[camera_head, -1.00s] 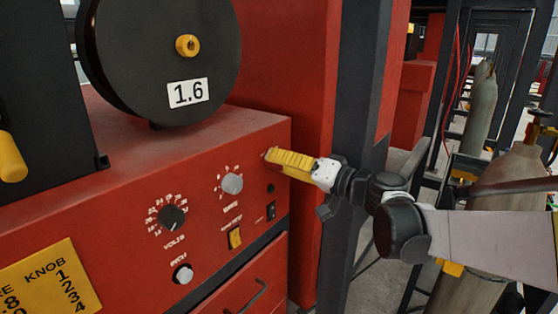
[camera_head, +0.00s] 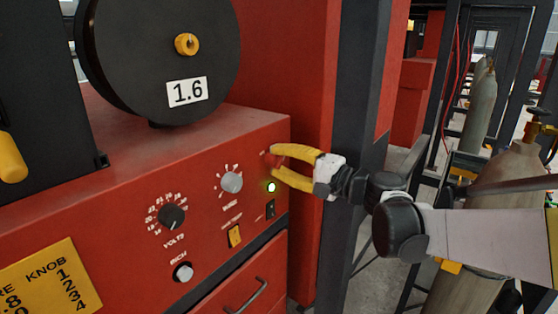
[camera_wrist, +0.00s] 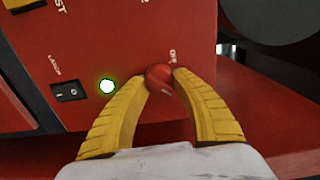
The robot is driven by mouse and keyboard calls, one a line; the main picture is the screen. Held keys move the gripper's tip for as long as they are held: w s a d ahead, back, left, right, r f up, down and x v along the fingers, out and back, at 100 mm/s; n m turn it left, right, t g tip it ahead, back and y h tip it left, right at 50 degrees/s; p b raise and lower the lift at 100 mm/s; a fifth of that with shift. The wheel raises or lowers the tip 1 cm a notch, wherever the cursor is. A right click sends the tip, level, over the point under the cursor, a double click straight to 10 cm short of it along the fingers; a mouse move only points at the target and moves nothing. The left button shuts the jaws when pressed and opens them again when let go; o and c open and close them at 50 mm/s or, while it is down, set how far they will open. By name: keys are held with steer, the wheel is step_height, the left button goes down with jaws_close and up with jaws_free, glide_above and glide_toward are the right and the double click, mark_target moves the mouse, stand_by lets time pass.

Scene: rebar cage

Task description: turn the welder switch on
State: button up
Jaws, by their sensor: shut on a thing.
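The red welder panel (camera_head: 130,215) carries a red rotary switch at its upper right, which shows best in the wrist view as a round red knob (camera_wrist: 159,78) by lettering that seems to read OFF/ON. My gripper (camera_head: 277,166) has its yellow fingers on either side of the knob, shut on it; the fingertips also show in the wrist view (camera_wrist: 159,76). A small indicator lamp (camera_head: 271,187) below the knob is lit, bright yellow-green, and it glows in the wrist view too (camera_wrist: 107,86). The knob's far side is hidden.
A black rocker switch (camera_head: 270,208) sits below the lamp. A grey dial (camera_head: 232,182), the volts dial (camera_head: 172,217), a yellow switch (camera_head: 235,236) and another grey knob (camera_head: 183,272) share the panel. A dark post (camera_head: 358,120) stands close behind my gripper.

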stand_by(0.4)
steer(key=o, duration=1.2)
steer(key=v, duration=1.2)
steer(key=shift+a, duration=0.1)
